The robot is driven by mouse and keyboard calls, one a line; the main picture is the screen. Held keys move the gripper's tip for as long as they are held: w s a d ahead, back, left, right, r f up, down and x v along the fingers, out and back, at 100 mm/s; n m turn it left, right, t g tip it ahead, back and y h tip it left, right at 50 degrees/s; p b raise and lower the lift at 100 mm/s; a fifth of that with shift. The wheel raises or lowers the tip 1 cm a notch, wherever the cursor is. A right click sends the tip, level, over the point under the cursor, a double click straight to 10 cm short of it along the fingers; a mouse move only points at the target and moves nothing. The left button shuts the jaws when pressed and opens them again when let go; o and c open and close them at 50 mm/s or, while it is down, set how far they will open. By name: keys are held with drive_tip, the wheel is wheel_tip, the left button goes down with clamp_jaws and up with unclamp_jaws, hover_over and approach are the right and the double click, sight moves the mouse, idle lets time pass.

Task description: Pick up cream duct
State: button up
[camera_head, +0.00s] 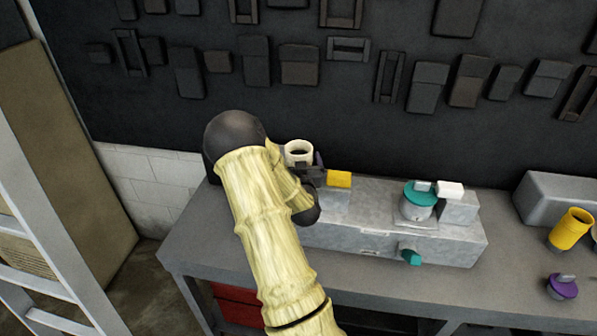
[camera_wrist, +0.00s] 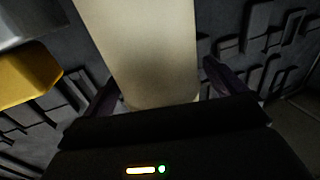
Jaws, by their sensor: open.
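The cream duct (camera_head: 299,151) is a pale, round, open-topped tube at the back of the bench, partly hidden by my arm in the head view. In the wrist view the cream duct (camera_wrist: 140,50) fills the upper middle, very close to the camera. My gripper (camera_wrist: 162,88) is open, with one dark purple finger on each side of the duct. I cannot tell whether the fingers touch it. In the head view my gripper (camera_head: 312,168) is mostly hidden behind my arm and the duct's lower part is not visible.
A grey metal box (camera_head: 350,240) with a teal-topped part (camera_head: 420,192) fills the bench middle. A yellow cylinder (camera_head: 570,229) and purple knob (camera_head: 563,287) stand right. A ladder (camera_head: 40,230) is left.

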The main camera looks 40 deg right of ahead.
drive_tip(key=c, duration=1.1)
drive_tip(key=shift+r, duration=0.15)
drive_tip(key=shift+r+b, duration=1.45)
drive_tip(key=shift+r, duration=3.45)
